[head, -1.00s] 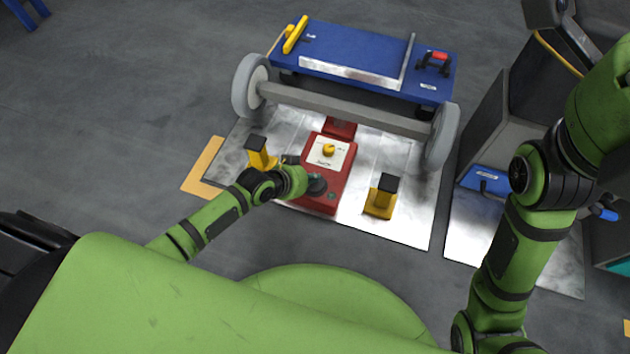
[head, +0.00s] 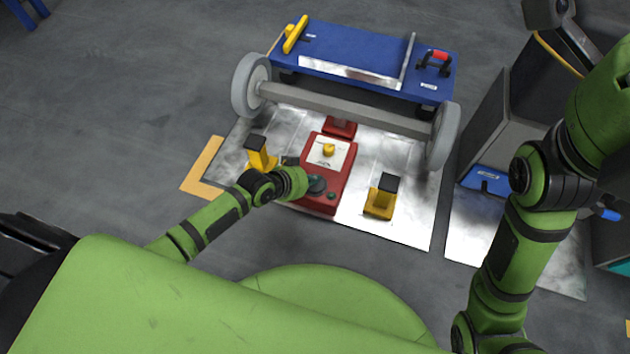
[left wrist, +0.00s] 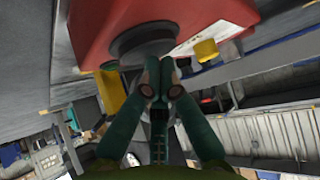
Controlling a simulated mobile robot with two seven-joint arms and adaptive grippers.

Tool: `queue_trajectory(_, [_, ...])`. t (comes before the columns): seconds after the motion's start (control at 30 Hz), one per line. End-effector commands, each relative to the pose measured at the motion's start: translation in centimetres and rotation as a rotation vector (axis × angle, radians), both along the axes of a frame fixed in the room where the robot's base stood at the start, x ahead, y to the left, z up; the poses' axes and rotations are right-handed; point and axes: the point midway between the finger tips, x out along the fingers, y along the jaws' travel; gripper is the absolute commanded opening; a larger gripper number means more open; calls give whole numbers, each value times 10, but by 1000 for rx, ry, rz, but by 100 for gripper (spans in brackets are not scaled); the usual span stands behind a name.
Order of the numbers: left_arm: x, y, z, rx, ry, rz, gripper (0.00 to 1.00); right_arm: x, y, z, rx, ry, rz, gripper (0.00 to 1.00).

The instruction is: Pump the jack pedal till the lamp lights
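The red jack unit (head: 340,187) stands on a metal floor plate, with a white panel (head: 334,152) and a yellow knob (head: 328,149) on top. A round dark pedal (head: 317,184) sits near its front end; it shows as a grey disc in the left wrist view (left wrist: 143,42). My left gripper (left wrist: 152,72) has its teal fingers together, with nothing seen between them, and its tips are at or very near the pedal; contact is unclear. In the head view it reaches in from the left. A small dark green button or lamp (head: 331,196) shows no clear glow.
A blue trolley (head: 350,50) with grey wheels and an axle stands behind the jack. Yellow stands with black tops (head: 380,198) (head: 259,155) flank it on the metal plate (head: 415,215). Grey cabinets (head: 500,120) are at the right. Open floor lies left.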

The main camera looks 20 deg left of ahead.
Motion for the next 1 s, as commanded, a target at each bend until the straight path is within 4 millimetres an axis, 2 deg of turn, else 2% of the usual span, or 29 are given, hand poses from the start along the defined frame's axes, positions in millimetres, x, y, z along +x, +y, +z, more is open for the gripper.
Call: queue_trajectory(1.0, [-1, 0, -11, 2, 4, 0, 0, 0, 0, -6, 0, 0, 0, 40])
